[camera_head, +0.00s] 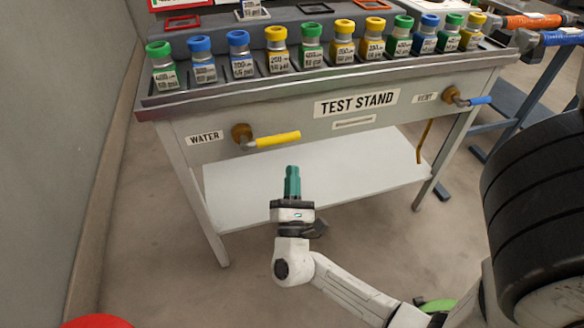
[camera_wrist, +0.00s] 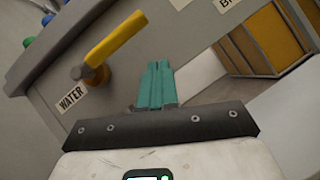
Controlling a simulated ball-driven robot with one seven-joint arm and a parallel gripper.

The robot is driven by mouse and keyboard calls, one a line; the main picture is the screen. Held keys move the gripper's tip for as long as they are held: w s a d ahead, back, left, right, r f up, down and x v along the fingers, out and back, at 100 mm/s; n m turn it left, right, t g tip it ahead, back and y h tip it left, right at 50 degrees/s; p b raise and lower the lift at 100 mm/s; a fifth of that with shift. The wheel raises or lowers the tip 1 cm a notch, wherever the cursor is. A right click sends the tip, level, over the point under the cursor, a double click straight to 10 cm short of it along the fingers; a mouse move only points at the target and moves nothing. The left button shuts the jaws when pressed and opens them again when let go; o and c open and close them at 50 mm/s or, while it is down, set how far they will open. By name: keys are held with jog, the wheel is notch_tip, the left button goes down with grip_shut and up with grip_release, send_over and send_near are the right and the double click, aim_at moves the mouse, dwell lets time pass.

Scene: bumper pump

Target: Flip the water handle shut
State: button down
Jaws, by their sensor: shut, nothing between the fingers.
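The water handle (camera_head: 273,140) is a yellow lever on a brass valve (camera_head: 241,133) on the test stand's front panel, beside the WATER label (camera_head: 204,138). In the head view it points right, close to level with a slight upward tilt. The wrist view also shows the yellow handle (camera_wrist: 116,39) and its brass valve (camera_wrist: 92,73), up and left of my fingers. My gripper (camera_head: 292,172) has teal fingers, shut and empty. In the head view it appears just below the handle's right end, apart from it. It also shows in the wrist view (camera_wrist: 157,70).
The test stand (camera_head: 216,121) carries a row of bottles with coloured caps, such as a green-capped one (camera_head: 163,68). A blue vent handle (camera_head: 478,101) is at right. A white lower shelf (camera_head: 330,185) lies under the panel. A wall (camera_head: 75,130) stands at left.

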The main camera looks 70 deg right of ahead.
jog(key=s+d+v, duration=0.1)
jog(key=v, duration=0.7)
jog(key=shift+s+f, duration=0.3)
jog(key=shift+s, duration=0.05)
jog(key=s+d+f+m+g+y, duration=0.3)
jog(key=s+d+m+g+y, duration=0.2)
jog(key=s+m+g+y, duration=0.55)
jog(key=w+a+f+m+t+y, duration=0.1)
jog(key=w+a+f+m+y, duration=0.15)
jog(key=a+y, duration=0.45)
jog(key=w+a+f+m+t+y, duration=0.2)
jog(key=w+a+m+y, duration=0.15)
jog(key=a, duration=0.75)
notch_tip(320, 180, up, 27)
jog(key=y+p, duration=0.1)
jog(key=p, duration=2.6)
jog(key=shift+a, duration=0.25)
jog(key=shift+r+n, duration=0.1)
jog(key=shift+n, duration=0.15)
